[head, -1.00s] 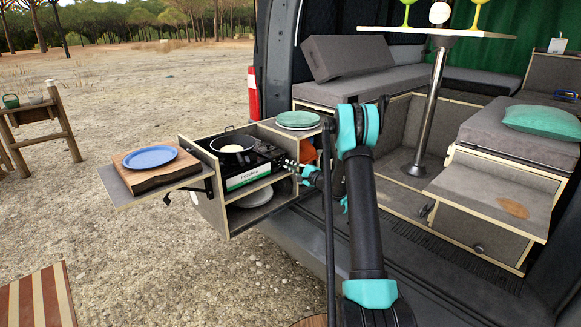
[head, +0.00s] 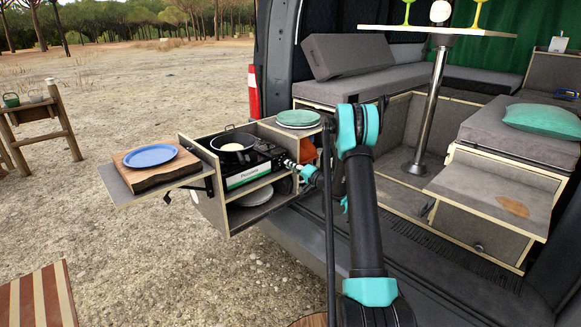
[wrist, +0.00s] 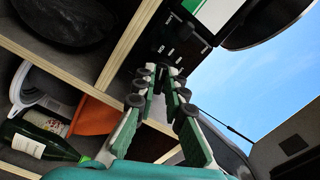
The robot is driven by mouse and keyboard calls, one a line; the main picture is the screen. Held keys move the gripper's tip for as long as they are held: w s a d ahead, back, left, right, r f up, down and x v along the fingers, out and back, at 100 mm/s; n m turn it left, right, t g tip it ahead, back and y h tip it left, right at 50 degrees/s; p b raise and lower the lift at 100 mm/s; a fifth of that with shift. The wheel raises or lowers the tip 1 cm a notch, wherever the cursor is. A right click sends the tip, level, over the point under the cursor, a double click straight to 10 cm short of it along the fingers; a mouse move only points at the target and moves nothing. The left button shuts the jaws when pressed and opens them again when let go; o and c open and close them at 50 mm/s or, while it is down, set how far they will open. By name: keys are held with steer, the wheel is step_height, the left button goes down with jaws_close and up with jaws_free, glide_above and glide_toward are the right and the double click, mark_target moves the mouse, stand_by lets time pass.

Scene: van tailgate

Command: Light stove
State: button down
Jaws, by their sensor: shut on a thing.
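The portable stove (head: 243,176) is a black camping stove with a green-and-white label, set in the wooden pull-out kitchen box. A black pan (head: 234,158) with something pale in it stands on top. No flame shows. My gripper (head: 294,166) is at the stove's right front end. In the wrist view my gripper (wrist: 162,73) has its green fingers close together against the dark control panel (wrist: 180,45). It is shut on the stove's knob, which the fingertips largely hide.
A blue plate (head: 150,156) lies on a wooden board on the left side shelf. Teal plates (head: 298,118) are stacked on the box's right. A green bottle (wrist: 40,140) and an orange item (wrist: 94,115) sit in the compartments beside my gripper. Plates lie on the shelf below.

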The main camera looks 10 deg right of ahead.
steer(key=shift+f+n, duration=0.1)
steer(key=shift+n, duration=0.5)
steer(key=c, duration=1.6)
jaws_free()
steer(key=shift+s+d, duration=0.1)
steer(key=v, duration=1.1)
steer(key=shift+s+d, duration=0.2)
steer(key=shift+s, duration=0.15)
